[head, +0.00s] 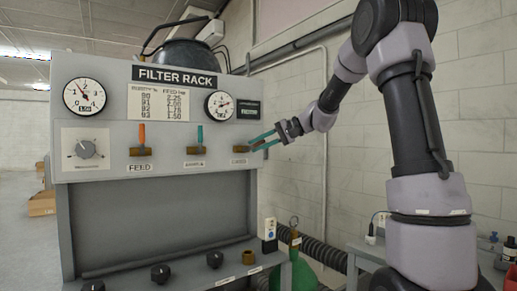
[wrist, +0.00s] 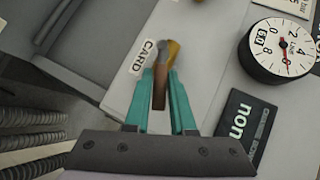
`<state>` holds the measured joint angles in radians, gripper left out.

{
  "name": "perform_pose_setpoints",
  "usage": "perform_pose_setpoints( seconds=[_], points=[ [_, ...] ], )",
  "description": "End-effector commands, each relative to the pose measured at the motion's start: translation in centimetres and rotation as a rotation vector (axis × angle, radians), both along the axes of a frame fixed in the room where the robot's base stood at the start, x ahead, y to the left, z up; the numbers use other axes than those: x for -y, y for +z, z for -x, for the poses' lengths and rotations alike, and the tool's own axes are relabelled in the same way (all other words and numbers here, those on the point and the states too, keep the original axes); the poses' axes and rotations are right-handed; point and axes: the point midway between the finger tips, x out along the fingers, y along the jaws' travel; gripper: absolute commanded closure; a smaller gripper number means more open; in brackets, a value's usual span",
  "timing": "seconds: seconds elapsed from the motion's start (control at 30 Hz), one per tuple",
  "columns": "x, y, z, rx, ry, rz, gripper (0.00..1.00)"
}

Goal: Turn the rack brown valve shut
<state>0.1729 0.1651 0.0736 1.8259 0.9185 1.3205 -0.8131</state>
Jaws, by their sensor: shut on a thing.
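The rack's brown valve (head: 240,149) is at the right end of the valve row on the grey filter rack (head: 100,168). My gripper (head: 254,142) has teal fingers and reaches in from the right. In the wrist view, my gripper (wrist: 162,80) is shut on the brown lever, one finger on each side. In the head view the fingers mostly hide the lever.
The feed valve (head: 140,151) has an upright orange lever. The middle valve (head: 194,150) has an upright teal lever. A gauge (head: 219,105) sits above the valves. Several black knobs (head: 160,273) line the lower shelf. A wall pipe (head: 325,120) stands right of the rack.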

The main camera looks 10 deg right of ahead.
Motion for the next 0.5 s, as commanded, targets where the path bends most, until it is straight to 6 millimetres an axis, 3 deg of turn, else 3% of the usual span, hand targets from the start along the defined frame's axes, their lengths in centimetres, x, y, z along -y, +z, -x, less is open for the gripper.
perform_pose_setpoints(
  seconds=[0.5],
  points=[
    [-1.4,2.0,0.6,0.208,0.003,0.447,1.0]
  ],
)
